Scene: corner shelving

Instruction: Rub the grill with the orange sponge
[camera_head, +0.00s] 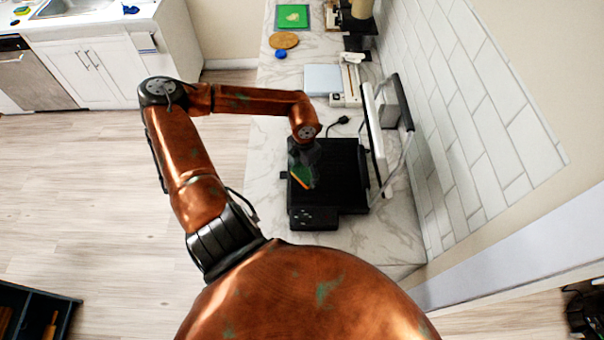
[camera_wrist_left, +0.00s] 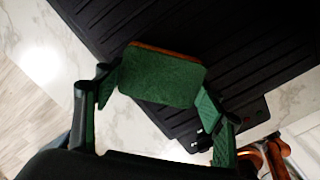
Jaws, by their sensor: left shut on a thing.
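The sponge (camera_head: 301,176) has a green face and an orange layer. It also shows in the left wrist view (camera_wrist_left: 160,80), held between the green-padded fingers. My left gripper (camera_head: 304,160) is shut on it, pointing down over the left part of the grill. The black grill (camera_head: 340,165) lies open on the counter, and its ridged plate also fills the upper part of the left wrist view (camera_wrist_left: 250,45). Its lid (camera_head: 374,130) stands raised on the right. I cannot tell whether the sponge touches the plate. My right gripper is not in view.
The marble counter (camera_head: 270,190) runs away along the tiled wall. Behind the grill lie a black cord (camera_head: 338,124), a white scale-like device (camera_head: 324,79), a round wooden board (camera_head: 284,40) and a blue object (camera_head: 281,54). Open floor is to the left.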

